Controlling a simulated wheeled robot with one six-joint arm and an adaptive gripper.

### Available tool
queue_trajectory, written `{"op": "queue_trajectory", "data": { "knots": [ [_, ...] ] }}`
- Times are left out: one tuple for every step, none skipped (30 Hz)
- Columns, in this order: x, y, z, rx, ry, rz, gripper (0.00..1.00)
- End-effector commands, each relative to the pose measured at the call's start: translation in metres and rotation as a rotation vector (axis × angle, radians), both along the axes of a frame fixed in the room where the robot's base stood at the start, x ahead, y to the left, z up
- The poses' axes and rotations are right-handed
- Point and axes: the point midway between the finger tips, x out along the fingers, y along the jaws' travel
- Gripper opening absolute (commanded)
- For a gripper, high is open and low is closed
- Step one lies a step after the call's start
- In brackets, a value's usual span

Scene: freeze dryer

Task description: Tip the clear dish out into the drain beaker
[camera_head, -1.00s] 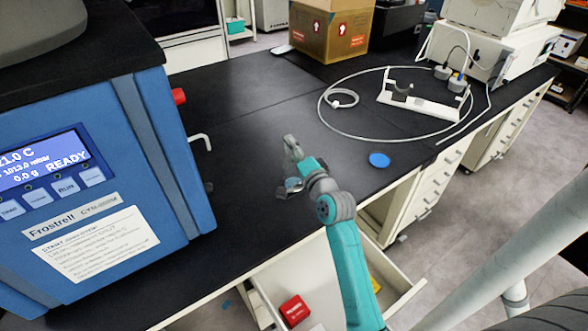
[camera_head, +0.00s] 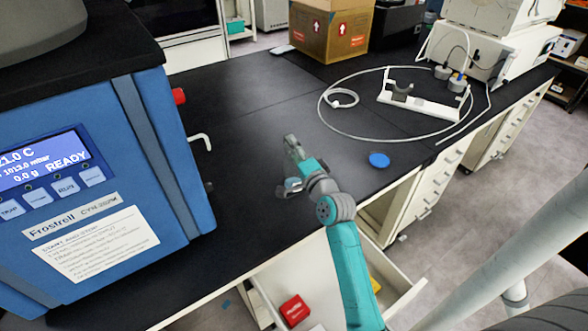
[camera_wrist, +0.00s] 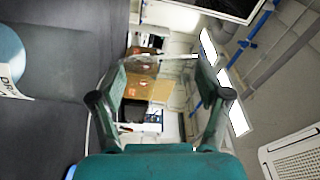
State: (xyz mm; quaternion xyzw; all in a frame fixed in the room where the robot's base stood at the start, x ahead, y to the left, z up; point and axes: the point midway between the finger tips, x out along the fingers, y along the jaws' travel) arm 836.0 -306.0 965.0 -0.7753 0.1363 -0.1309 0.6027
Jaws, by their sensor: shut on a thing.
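My gripper (camera_head: 293,146) is over the black bench, right of the blue freeze dryer. In the wrist view its two fingers (camera_wrist: 165,88) stand apart, closed on the clear dish. The dish is see-through and hard to make out; a thin pale edge (camera_wrist: 176,56) shows between the fingertips. Its tilt and contents cannot be told. A see-through vessel (camera_wrist: 45,70), bluish at one end with a partly visible white label, shows at the left edge of the wrist view. It looks like the drain beaker, apart from the fingers. I cannot make it out in the head view.
The freeze dryer (camera_head: 100,190) fills the left, with a white spout (camera_head: 202,141) on its side. A blue disc (camera_head: 379,160), a white stand (camera_head: 420,103) and looped tubing (camera_head: 322,112) lie right. A cardboard box (camera_head: 328,30) stands behind. The middle bench is clear.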

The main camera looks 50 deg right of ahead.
Motion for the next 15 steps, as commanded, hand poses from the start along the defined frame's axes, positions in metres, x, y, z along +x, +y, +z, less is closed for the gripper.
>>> {"op": "queue_trajectory", "data": {
  "knots": [
    [-0.0001, -0.0001, -0.0001, 0.002, -0.002, 0.000, 0.42],
    [-0.0001, -0.0001, -0.0001, 0.004, -0.004, 0.000, 0.42],
    [-0.0001, -0.0001, -0.0001, 0.005, -0.006, 0.000, 0.42],
    [-0.0002, -0.0002, -0.0001, 0.007, -0.007, -0.001, 0.42],
    [-0.0002, -0.0003, 0.0000, 0.009, -0.008, -0.001, 0.42],
    [-0.0002, -0.0003, 0.0000, 0.010, -0.010, 0.000, 0.42],
    [-0.0003, -0.0003, 0.0000, 0.012, -0.012, -0.001, 0.42],
    [-0.0003, -0.0003, 0.0001, 0.012, -0.013, -0.001, 0.42],
    [-0.0004, -0.0004, 0.0001, 0.015, -0.015, 0.000, 0.42],
    [-0.0004, -0.0005, 0.0001, 0.016, -0.017, -0.001, 0.42],
    [-0.0004, -0.0005, 0.0001, 0.017, -0.017, -0.001, 0.42],
    [-0.0004, -0.0006, 0.0002, 0.019, -0.019, -0.001, 0.42],
    [-0.0005, -0.0005, 0.0002, 0.021, -0.021, -0.001, 0.42],
    [-0.0006, -0.0006, 0.0002, 0.021, -0.022, -0.001, 0.42],
    [-0.0006, -0.0006, 0.0002, 0.024, -0.024, -0.001, 0.42]
  ]
}}
